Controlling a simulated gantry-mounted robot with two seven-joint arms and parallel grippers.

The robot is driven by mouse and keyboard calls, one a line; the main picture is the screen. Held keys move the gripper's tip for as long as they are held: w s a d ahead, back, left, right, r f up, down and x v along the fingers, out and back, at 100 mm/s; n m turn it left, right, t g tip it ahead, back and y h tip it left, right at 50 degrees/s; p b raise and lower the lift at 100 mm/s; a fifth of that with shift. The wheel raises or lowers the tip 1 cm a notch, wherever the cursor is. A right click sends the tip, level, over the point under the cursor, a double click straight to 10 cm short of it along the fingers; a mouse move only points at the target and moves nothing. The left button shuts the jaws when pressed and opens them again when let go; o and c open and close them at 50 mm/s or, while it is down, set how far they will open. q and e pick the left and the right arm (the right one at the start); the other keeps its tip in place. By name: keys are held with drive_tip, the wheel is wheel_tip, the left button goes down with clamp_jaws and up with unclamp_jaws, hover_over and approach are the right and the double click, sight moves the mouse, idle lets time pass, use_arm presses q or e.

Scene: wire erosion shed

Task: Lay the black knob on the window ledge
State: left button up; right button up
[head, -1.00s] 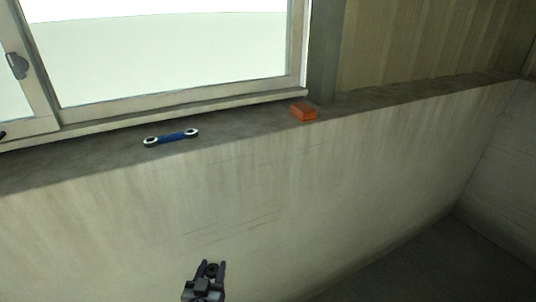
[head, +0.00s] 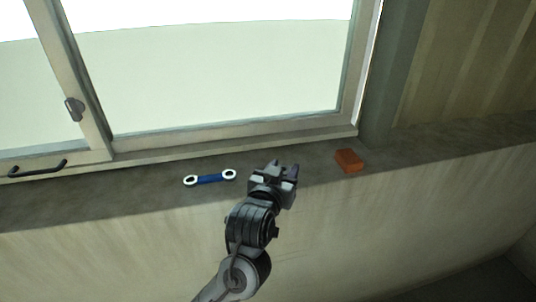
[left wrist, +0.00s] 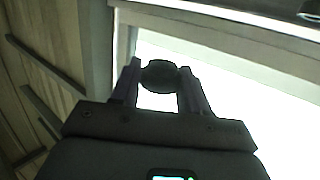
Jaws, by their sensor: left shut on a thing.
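My left gripper (head: 282,170) reaches up to the window ledge (head: 130,197) in the head view, between the blue spanner and the orange block. In the left wrist view its two fingers (left wrist: 160,85) are shut on the black knob (left wrist: 160,74), a dark round piece held between the fingertips. In the head view the knob is hidden by the gripper. Whether the knob touches the ledge cannot be told. My right gripper is not in view.
A blue spanner with pale ring ends (head: 210,179) lies on the ledge left of the gripper. An orange block (head: 348,160) lies to its right. The window frame (head: 240,133) rises behind. The ledge is clear farther left and right.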

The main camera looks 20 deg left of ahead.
use_arm(q)
drive_tip(key=shift+w+r, duration=0.55)
drive_tip(key=shift+r, duration=0.35)
drive_tip(key=w+a+f, duration=0.1)
drive_tip(key=w+f, duration=0.1)
drive_tip(key=w, duration=0.1)
drive_tip(key=w+a+f+p, duration=0.1)
drive_tip(key=w+a+f, duration=0.1)
drive_tip(key=w, duration=0.1)
drive_tip(key=w+a+f, duration=0.2)
drive_tip(key=w, duration=0.2)
drive_tip(key=shift+f+p, duration=0.25)
drive_tip(key=shift+p, duration=0.1)
drive_tip(key=shift+a+f, duration=0.1)
drive_tip(key=shift+f, duration=0.25)
wheel_tip(320, 180, down, 2)
drive_tip(key=shift+f+p, duration=0.1)
drive_tip(key=shift+p, duration=0.3)
drive_tip(key=shift+f, duration=0.65)
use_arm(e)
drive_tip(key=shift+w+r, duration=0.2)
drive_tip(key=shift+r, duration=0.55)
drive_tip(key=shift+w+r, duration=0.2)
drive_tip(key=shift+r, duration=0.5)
